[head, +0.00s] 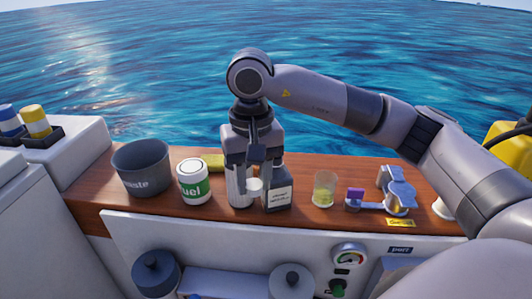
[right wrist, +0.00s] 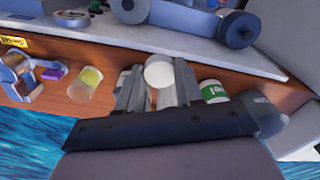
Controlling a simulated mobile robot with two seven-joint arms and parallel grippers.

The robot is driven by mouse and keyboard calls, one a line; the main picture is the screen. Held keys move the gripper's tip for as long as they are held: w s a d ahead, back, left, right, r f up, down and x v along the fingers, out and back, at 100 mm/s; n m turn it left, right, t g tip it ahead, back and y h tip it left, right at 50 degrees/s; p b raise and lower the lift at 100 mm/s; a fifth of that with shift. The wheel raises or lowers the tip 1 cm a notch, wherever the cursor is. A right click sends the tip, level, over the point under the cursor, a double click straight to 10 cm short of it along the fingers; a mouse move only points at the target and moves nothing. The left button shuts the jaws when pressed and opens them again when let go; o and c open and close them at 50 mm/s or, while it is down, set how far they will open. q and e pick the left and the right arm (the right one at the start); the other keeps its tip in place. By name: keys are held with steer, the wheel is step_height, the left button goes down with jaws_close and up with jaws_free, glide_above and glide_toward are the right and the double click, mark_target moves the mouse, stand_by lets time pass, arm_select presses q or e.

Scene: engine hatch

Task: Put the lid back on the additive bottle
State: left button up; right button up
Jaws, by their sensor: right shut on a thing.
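The additive bottle (head: 277,194) is a dark grey bottle with a pale label, standing upright on the wooden shelf. My right gripper (head: 246,192) points down just to its left and partly covers its upper left side. The gripper is shut on a white round lid (head: 255,187), which shows between the fingers low beside the bottle. The lid (right wrist: 159,74) also shows as a white disc between the fingertips in the right wrist view. The bottle's mouth is hidden, and I cannot tell whether lid and bottle touch. My left gripper is not in view.
A white and green fuel can (head: 194,182) and a grey waste bin (head: 142,167) stand left of the gripper. A yellow object (head: 213,162) lies behind. A glass with yellow-green liquid (head: 324,189) and a metal bracket (head: 396,191) stand to the right. A panel with knobs lies below.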

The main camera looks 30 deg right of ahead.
mark_target(251, 194)
steer(key=s+a+n, duration=0.2)
steer(key=n, duration=0.1)
steer(key=shift+s+a+f, duration=0.15)
steer(key=shift+f, duration=0.25)
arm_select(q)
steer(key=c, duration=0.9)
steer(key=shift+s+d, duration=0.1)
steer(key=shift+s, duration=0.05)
arm_select(e)
steer(key=shift+s, duration=0.1)
